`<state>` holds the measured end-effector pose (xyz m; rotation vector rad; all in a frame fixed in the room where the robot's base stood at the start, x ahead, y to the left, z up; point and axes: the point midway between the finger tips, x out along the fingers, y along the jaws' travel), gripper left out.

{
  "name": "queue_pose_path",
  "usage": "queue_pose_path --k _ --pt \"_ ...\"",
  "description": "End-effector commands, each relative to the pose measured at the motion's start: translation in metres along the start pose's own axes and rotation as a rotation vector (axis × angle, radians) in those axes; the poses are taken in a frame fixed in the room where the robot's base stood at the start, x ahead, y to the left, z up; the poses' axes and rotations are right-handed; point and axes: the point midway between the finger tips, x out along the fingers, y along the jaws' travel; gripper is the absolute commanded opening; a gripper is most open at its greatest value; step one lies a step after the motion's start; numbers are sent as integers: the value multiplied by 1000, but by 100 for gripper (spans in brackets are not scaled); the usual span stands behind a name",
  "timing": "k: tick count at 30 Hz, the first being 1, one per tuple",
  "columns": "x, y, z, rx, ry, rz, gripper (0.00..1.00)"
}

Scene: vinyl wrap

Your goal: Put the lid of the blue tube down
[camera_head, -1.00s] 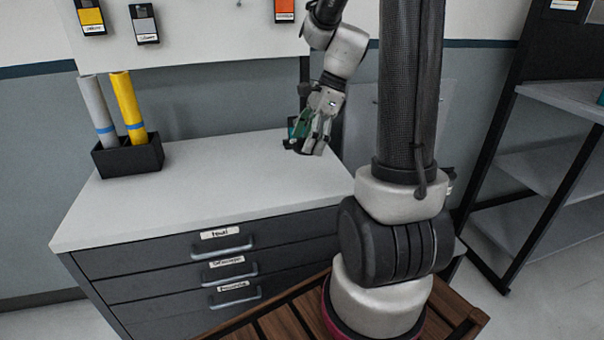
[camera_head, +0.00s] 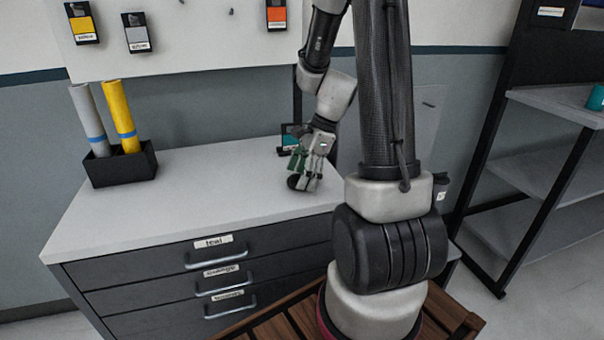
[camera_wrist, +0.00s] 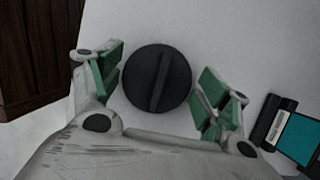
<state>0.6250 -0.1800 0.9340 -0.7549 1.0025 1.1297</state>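A round black lid (camera_wrist: 157,80) with a raised bar across its top shows in the wrist view, between my finger pads. In the head view the lid (camera_head: 296,183) is a dark disc at my fingertips, at or just above the white cabinet top (camera_head: 215,195). My gripper (camera_wrist: 160,72) is open, with its green pads apart on either side of the lid. It also shows in the head view (camera_head: 305,174), pointing down. Whether the pads touch the lid is hard to tell. I cannot make out a blue tube for certain.
A black item with a teal face (camera_head: 290,137) stands behind my gripper. A black holder (camera_head: 122,168) with grey and yellow rolls is at the left. A teal object (camera_head: 596,97) sits on the right shelf. The cabinet top's middle is clear.

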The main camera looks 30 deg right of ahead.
Motion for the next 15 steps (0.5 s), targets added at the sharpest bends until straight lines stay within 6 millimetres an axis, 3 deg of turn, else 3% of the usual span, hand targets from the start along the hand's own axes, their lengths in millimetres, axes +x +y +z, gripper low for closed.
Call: queue_pose_path --k 15 --pt "-7 0 1 0 0 -1 93"
